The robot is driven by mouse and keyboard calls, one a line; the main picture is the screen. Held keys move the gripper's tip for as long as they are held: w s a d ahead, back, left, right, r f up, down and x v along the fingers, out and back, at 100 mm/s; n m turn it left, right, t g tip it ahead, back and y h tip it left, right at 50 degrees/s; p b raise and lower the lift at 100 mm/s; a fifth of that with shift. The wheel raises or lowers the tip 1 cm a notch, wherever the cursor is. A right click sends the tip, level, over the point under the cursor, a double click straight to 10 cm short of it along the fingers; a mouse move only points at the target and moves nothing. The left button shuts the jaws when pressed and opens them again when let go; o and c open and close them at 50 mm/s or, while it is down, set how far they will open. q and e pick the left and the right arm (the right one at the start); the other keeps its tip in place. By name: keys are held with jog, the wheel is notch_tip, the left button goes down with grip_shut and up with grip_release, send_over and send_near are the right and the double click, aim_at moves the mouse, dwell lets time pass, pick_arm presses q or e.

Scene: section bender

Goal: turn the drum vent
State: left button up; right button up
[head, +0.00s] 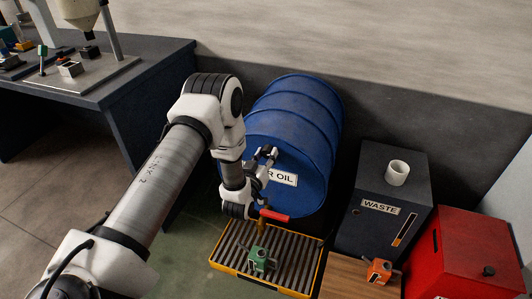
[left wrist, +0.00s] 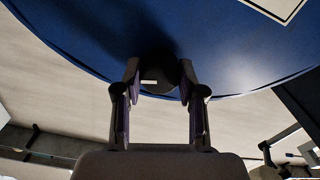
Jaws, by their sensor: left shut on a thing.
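The blue drum (head: 300,115) lies on its side with its labelled end facing me. My left gripper (head: 267,156) is at that end, beside the white label (head: 284,178). In the left wrist view my left gripper (left wrist: 160,80) has its two fingers shut on either side of a dark round vent (left wrist: 160,68) with a pale mark, near the rim of the blue drum end (left wrist: 235,55). In the head view the fingers hide the vent. My right gripper is not in view.
A red-handled tap (head: 273,215) sits low on the drum above a yellow-edged drip tray (head: 222,255) holding a green item (head: 261,259). A dark waste bin (head: 385,225) with a white cup (head: 396,173) and a red box (head: 455,255) stand right. A dark workbench (head: 130,80) is left.

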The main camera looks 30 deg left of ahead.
pick_arm(q)
jog(key=shift+m+p, duration=0.5)
jog(key=shift+m, duration=1.1)
jog(key=o, duration=1.1)
jog(key=shift+o, duration=0.2)
jog(key=v, duration=0.7)
jog(key=shift+s, duration=0.25)
